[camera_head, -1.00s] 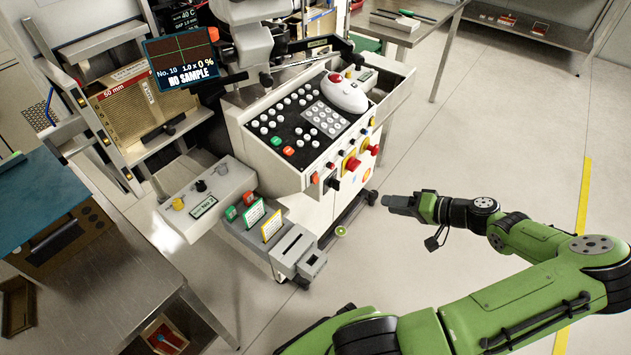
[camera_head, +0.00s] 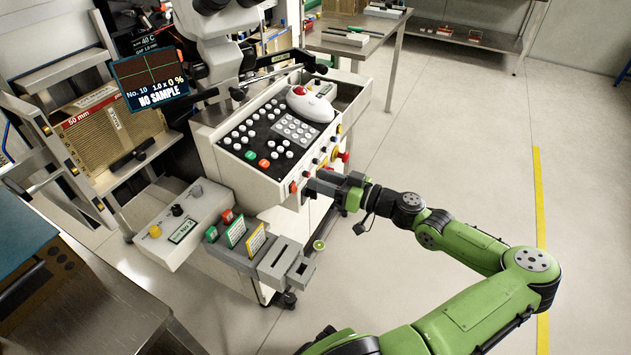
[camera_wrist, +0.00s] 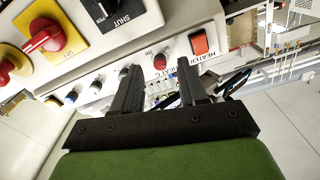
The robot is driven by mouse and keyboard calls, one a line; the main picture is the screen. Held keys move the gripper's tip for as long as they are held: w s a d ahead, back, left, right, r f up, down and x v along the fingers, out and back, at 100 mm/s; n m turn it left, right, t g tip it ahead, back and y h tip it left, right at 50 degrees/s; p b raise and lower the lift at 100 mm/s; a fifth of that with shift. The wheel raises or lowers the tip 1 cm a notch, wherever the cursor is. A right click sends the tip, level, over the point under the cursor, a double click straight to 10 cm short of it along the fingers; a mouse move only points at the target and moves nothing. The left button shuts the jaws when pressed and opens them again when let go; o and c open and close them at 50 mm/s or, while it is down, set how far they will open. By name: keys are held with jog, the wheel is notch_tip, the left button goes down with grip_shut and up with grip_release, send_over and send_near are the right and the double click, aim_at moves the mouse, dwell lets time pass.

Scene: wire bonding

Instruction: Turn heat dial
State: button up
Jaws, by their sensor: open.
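The small red dial (camera_wrist: 160,62) shows in the wrist view on the white front panel, beside the red switch (camera_wrist: 199,43) labelled HEATER. My gripper (camera_wrist: 158,74) is open. Its two dark fingers point at the panel, with the dial framed between the tips in the picture; I cannot tell the remaining distance. No contact with the dial is visible. In the head view my gripper (camera_head: 318,184) is in front of the machine's lower right front edge and hides part of that panel.
More knobs line the panel, including a large red one on yellow (camera_wrist: 45,38) and a black SHUT knob (camera_wrist: 100,8). The machine's button console (camera_head: 270,140) is above left of my gripper. Yellow and green cards (camera_head: 240,235) stand below left. The floor at right is clear.

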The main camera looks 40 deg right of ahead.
jog(key=shift+x, duration=1.05)
grip_shut()
